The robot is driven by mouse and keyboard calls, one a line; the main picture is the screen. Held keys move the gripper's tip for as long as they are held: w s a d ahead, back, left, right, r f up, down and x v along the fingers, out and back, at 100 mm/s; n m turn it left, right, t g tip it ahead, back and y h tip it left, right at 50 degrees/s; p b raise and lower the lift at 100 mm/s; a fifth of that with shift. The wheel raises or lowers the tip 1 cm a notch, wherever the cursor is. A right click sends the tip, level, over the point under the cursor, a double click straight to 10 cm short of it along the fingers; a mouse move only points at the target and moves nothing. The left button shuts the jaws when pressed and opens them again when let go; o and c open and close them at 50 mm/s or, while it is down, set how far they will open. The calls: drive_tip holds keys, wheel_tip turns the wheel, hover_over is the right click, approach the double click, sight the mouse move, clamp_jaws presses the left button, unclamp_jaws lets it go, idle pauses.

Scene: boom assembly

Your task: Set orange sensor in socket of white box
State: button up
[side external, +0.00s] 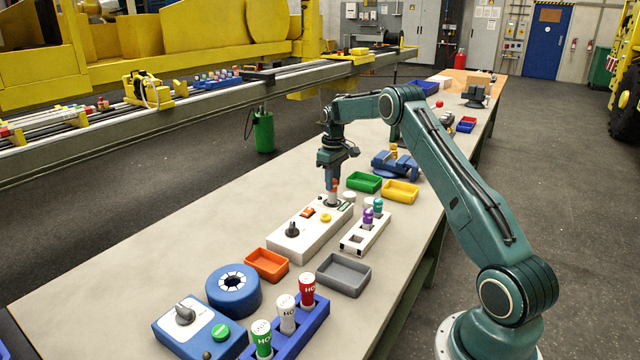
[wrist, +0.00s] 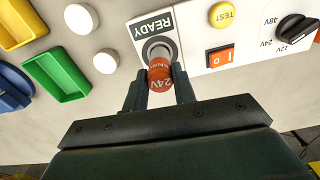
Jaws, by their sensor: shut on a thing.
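In the side view the orange sensor (side external: 335,186) shows below my gripper (side external: 333,182), at the far end of the white box (side external: 284,243). The sensor's lower end is at the round grey socket (wrist: 156,46) beside the READY label. I cannot tell how deep it sits. The white box also carries a yellow TEST button (wrist: 222,15), an orange switch (wrist: 219,57) and a black knob (wrist: 296,27).
A white rack (side external: 352,245) with purple and teal sensors stands right of the box. Green (side external: 363,182) and yellow (side external: 400,192) trays and a blue vise (side external: 396,165) lie beyond. Orange (side external: 266,264) and grey (side external: 344,274) trays are nearer. The left of the bench is clear.

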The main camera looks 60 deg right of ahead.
drive_tip(key=shift+f, duration=1.65)
idle(0.9)
drive_tip(key=o, duration=1)
drive_tip(key=shift+r, duration=3.55)
